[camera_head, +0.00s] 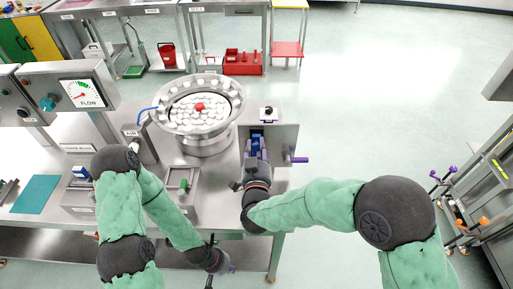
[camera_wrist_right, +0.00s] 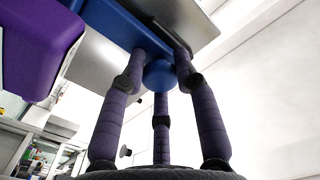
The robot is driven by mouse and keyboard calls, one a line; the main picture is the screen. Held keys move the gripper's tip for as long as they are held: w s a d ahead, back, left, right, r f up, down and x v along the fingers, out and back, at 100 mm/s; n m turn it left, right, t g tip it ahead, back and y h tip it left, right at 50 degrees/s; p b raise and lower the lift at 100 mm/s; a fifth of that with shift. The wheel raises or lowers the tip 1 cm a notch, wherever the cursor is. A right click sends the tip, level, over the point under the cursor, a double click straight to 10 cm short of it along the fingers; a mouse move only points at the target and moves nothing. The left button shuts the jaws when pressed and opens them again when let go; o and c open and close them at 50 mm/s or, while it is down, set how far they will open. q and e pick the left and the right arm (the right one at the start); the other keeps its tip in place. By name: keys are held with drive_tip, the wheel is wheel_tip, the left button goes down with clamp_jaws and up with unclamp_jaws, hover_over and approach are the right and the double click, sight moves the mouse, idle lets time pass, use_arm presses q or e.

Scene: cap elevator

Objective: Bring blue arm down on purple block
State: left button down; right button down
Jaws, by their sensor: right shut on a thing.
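The blue arm (camera_head: 256,143) stands on a metal unit at the right end of the bench. In the right wrist view the blue arm (camera_wrist_right: 130,28) has a round blue knob (camera_wrist_right: 160,76) on its underside. My right gripper (camera_head: 256,152) is shut on this knob, its three fingers around it. The purple block (camera_wrist_right: 38,45) is at the upper left of the wrist view, beside the blue arm; a gap shows between them there.
A round bowl feeder (camera_head: 206,141) with white caps and a red piece stands left of the unit. A small tray with a green lever (camera_head: 183,184) lies near my left arm. Open floor is at the right.

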drive_tip(key=c, duration=0.9)
unclamp_jaws()
drive_tip(key=shift+s, duration=0.1)
drive_tip(key=s, duration=1.1)
drive_tip(key=shift+s, duration=0.4)
